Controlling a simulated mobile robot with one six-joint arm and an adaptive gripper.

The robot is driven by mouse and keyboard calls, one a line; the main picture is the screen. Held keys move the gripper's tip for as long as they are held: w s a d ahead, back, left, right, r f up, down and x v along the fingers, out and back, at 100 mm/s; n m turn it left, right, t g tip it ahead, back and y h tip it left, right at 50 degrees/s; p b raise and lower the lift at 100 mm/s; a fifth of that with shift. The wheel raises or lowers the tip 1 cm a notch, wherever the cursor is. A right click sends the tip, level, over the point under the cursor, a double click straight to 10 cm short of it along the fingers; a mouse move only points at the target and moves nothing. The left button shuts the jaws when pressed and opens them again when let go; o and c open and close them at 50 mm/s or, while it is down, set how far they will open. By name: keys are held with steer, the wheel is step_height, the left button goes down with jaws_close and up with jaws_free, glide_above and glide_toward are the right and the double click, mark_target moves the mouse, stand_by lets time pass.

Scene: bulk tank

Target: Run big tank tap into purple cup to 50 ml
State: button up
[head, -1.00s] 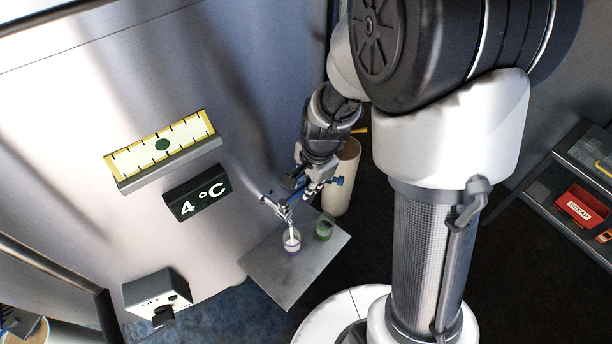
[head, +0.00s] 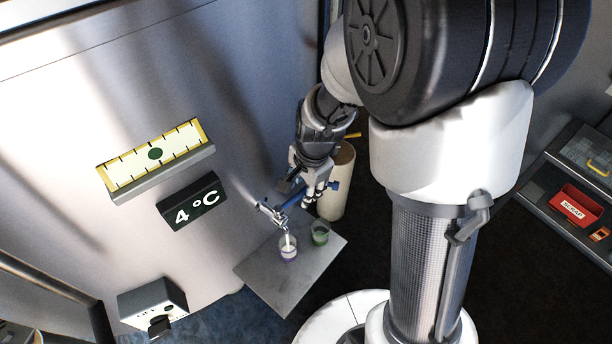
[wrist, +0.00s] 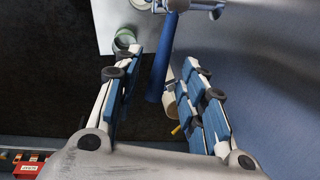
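The tap (head: 270,212) on the big tank (head: 90,120) has a long blue lever (head: 293,199). A white stream runs from its spout into the purple cup (head: 289,257), which stands upright under it with whitish liquid inside. The exact level is too small to read. My gripper (head: 318,192) is beside the lever. In the wrist view, my gripper (wrist: 165,85) is open, with the blue lever (wrist: 163,60) between its spread fingers and a gap on both sides. The purple cup is mostly out of the wrist view.
A green cup (head: 320,236) stands right of the purple cup on a grey metal shelf (head: 279,291). A pale cylinder (head: 340,185) stands behind my gripper. A 4 °C display (head: 193,205) and a yellow-edged gauge (head: 155,155) are on the tank. A red scrap bin (head: 573,207) sits far right.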

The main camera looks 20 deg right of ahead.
step_height(320, 180, up, 11)
steer(key=s, duration=0.2)
steer(key=shift+d, duration=0.4)
steer(key=shift+f, duration=0.15)
stand_by(6.8)
